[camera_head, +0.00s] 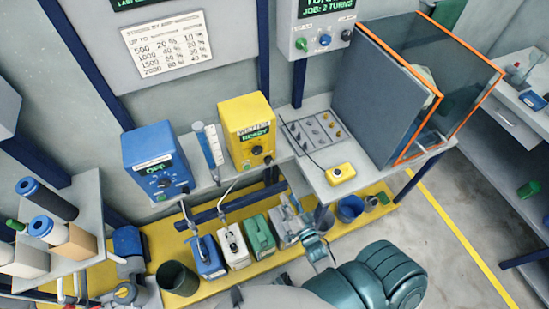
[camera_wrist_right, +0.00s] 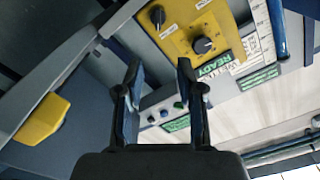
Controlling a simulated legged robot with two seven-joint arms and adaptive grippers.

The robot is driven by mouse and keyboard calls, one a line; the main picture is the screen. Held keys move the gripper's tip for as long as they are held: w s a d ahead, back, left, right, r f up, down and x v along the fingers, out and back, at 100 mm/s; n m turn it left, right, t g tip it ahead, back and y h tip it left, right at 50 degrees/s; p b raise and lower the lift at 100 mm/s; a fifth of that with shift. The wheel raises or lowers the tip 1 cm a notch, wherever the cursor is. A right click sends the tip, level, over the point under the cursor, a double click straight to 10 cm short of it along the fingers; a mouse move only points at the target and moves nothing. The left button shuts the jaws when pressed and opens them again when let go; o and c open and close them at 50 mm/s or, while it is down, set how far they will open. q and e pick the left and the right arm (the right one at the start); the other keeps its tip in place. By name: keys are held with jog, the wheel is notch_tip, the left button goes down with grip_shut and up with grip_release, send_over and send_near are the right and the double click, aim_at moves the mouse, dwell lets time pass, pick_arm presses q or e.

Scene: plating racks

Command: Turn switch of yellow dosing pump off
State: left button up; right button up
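The yellow dosing pump (camera_head: 245,112) stands on the grey shelf left of centre in the head view. Its green display reads READY, with a black dial (camera_head: 257,150) and a smaller dark switch (camera_head: 268,160) below. In the right wrist view the yellow pump (camera_wrist_right: 180,38) is turned over at the top, with a large black dial (camera_wrist_right: 202,45) and another black knob (camera_wrist_right: 157,16). My right gripper (camera_wrist_right: 160,78) is open, its two dark fingers apart and empty, pointing toward the pump front without visible contact. My left gripper is not in view.
A blue pump (camera_head: 150,140) reading OFF stands left of the yellow one. A small yellow box (camera_head: 341,173) and a grey panel (camera_head: 314,132) lie to its right. An orange-edged glass enclosure (camera_head: 470,85) stands farther right. Several canisters stand on the yellow platform (camera_head: 218,288) below.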

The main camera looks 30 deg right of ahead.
aim_at(270, 162)
jog(key=w, duration=1.1)
jog(key=w+d, duration=0.1)
jog(key=w, duration=0.4)
jog(key=shift+w+f, duration=0.15)
jog(key=shift+w+d, duration=0.25)
jog(key=shift+w, duration=0.1)
jog(key=c, duration=0.5)
jog(key=shift+a, duration=0.1)
grip_shut()
